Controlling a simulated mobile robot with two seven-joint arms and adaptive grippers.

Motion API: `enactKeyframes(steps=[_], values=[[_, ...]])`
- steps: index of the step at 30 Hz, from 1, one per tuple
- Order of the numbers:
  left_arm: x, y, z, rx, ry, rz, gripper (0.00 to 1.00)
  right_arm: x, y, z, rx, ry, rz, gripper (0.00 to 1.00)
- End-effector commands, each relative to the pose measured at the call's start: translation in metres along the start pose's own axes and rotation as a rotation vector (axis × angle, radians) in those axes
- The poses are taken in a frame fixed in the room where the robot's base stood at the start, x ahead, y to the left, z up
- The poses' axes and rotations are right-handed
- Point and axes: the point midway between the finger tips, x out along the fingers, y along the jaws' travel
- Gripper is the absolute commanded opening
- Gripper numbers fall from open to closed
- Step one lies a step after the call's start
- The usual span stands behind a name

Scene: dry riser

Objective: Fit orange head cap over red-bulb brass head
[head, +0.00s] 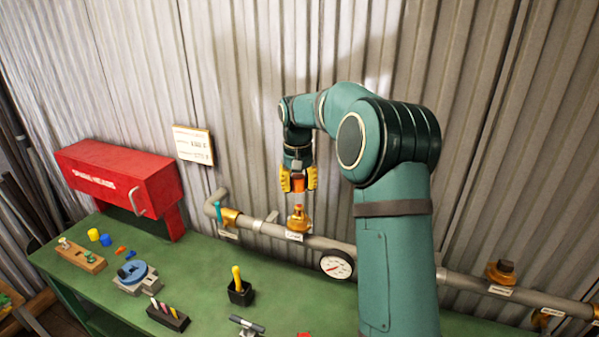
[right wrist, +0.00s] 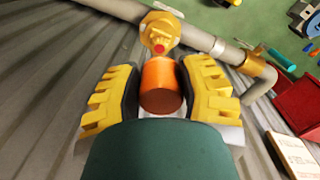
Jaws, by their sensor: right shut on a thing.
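The orange head cap (right wrist: 160,88) is a short cylinder between the yellow fingers of my right gripper (right wrist: 160,95), which is shut on it. In the head view the right gripper (head: 299,181) points down with the orange cap (head: 299,186) between its fingers. The brass head (head: 298,219) stands upright on the grey pipe, just below the cap. A gap shows between them in the head view. In the right wrist view the brass head (right wrist: 158,30) shows its red bulb (right wrist: 160,48) just beyond the cap. My left gripper is not in view.
The grey pipe (head: 265,228) runs along the corrugated wall with a pressure gauge (head: 336,264) and another brass fitting (head: 500,271). A red cabinet (head: 120,178) stands at the left of the green bench (head: 200,262). A black holder (head: 241,293) and small tools stand in front.

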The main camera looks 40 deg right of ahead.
Motion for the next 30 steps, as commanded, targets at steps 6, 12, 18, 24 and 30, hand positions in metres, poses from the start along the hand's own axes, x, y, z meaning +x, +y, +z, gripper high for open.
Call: enactKeyframes(steps=[6, 12, 18, 24, 30], values=[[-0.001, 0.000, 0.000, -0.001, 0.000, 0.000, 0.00, -0.006, 0.004, 0.000, 0.007, -0.002, 0.001, 0.30], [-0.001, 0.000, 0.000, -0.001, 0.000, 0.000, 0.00, -0.006, 0.004, 0.000, 0.005, -0.001, 0.000, 0.30], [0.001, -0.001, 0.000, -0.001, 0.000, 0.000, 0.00, -0.003, 0.004, 0.001, -0.004, 0.000, -0.003, 0.30], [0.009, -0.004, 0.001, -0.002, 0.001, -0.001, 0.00, 0.011, 0.003, 0.001, -0.004, -0.001, -0.003, 0.30], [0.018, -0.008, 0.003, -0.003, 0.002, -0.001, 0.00, 0.029, 0.003, 0.002, -0.004, -0.001, -0.003, 0.30]])
